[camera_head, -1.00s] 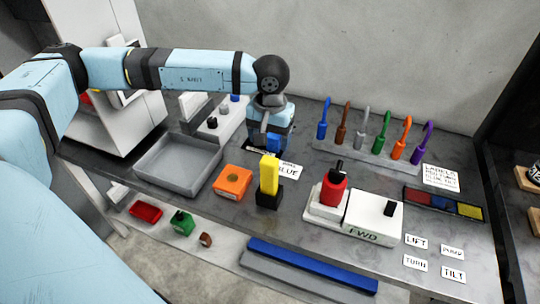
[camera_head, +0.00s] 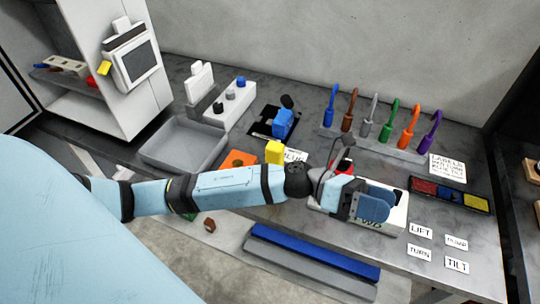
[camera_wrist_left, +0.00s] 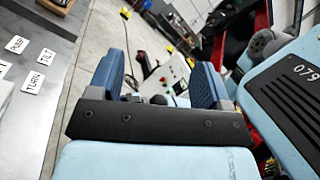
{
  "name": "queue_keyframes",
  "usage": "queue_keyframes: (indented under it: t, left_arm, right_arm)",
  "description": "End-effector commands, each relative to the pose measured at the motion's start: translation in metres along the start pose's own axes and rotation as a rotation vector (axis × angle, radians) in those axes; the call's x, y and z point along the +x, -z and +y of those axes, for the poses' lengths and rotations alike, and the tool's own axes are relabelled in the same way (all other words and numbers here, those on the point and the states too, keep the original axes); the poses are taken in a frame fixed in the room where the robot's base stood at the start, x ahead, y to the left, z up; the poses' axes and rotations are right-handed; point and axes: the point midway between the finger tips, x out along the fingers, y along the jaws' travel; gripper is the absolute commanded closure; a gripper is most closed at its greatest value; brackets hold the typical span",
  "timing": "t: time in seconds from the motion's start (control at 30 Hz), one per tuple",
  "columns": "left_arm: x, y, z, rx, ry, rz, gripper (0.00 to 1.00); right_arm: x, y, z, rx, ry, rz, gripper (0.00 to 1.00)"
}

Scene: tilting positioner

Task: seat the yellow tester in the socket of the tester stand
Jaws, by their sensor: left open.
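The yellow tester (camera_head: 275,152) shows as a yellow block at the middle of the bench in the head view. My left gripper (camera_head: 374,203) is to the right of the tester, over the white FWD fixture (camera_head: 395,222). In the left wrist view the gripper (camera_wrist_left: 158,78) has its blue fingers apart with nothing held between them. My right gripper is not in view.
An orange block (camera_head: 238,158) and a grey tray (camera_head: 185,147) lie left of the tester. A blue item (camera_head: 284,122) stands on a black base behind it. A rack of coloured hooked tools (camera_head: 375,145) stands at the back. Label cards (camera_head: 421,231) lie at the right.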

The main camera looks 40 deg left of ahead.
Motion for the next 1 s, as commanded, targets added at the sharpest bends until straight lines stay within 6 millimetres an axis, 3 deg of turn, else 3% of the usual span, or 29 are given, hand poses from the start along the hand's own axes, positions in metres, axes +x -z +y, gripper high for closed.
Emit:
queue_keyframes:
  t: [0.17,0.27,0.4,0.5,0.6,0.73,0.83,1.0]
  left_arm:
    - [-0.031,0.013,0.037,-0.647,-0.155,-0.452,0.28]
    - [-0.067,0.039,0.064,-1.015,-0.231,-0.714,0.28]
    - [-0.130,0.105,0.090,-1.514,-0.318,-1.106,0.28]
    - [-0.172,0.162,0.093,-1.806,-0.358,-1.371,0.28]
    - [-0.201,0.206,0.087,-1.999,-0.377,-1.571,0.28]
    - [-0.223,0.244,0.077,-2.145,-0.386,-1.744,0.28]
    - [-0.230,0.257,0.073,-2.192,-0.387,-1.804,0.28]
    - [-0.231,0.258,0.072,-2.200,-0.386,-1.813,0.28]
  right_arm:
    - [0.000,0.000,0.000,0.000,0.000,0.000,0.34]
    - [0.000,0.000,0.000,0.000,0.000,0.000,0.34]
    - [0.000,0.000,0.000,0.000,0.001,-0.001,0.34]
    - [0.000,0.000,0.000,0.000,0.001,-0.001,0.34]
    - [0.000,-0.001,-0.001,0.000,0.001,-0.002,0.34]
    - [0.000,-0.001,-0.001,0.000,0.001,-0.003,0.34]
    - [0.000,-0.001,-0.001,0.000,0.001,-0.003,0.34]
    - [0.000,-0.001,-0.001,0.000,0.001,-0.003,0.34]
